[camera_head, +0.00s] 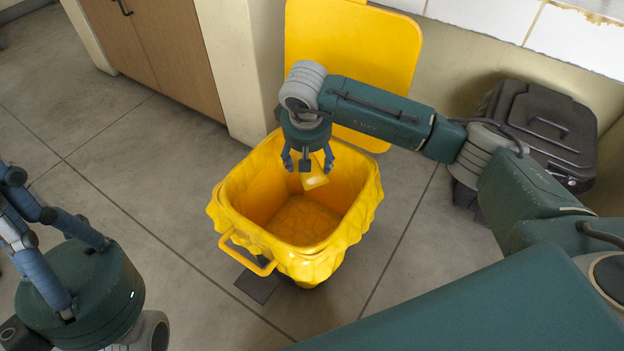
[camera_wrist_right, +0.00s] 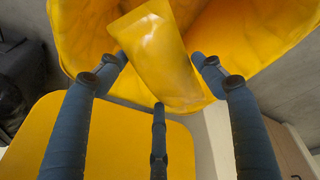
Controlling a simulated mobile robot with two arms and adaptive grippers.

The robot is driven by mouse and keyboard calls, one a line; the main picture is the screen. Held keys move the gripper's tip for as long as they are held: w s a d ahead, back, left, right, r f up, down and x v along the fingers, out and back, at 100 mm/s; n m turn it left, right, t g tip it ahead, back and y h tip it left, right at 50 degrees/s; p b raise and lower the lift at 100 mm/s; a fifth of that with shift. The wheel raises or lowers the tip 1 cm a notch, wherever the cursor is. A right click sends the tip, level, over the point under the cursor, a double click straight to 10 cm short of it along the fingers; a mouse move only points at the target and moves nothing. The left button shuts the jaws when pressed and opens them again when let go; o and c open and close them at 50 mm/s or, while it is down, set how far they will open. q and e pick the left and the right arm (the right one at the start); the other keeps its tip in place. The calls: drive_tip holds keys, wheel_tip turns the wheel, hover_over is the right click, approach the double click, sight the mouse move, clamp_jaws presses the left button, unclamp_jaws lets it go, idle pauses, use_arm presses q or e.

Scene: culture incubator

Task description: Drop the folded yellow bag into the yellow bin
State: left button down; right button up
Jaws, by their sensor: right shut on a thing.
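The folded yellow bag (camera_head: 315,179) is a small, flat, shiny piece held between the fingertips of my right gripper (camera_head: 308,163). In the right wrist view the bag (camera_wrist_right: 160,62) lies between the two outer fingers of that gripper (camera_wrist_right: 160,68), which are shut on it. The yellow bin (camera_head: 228,247), lined with a yellow bag, stands on the floor with its lid raised. My right gripper points down over the far part of its opening, and the bag hangs over the opening. My left gripper (camera_head: 35,215) is at the left edge, far from the bin; its fingertips are partly cut off.
The raised yellow lid (camera_head: 350,55) stands behind the bin, close to my right wrist. A dark lidded container (camera_head: 540,130) stands at the right by the wall. A wooden cabinet (camera_head: 160,45) is at the upper left. The tiled floor left of the bin is clear.

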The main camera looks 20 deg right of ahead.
drive_tip(key=o, duration=1.3)
drive_tip(key=shift+c, duration=0.2)
drive_tip(key=v, duration=1.2)
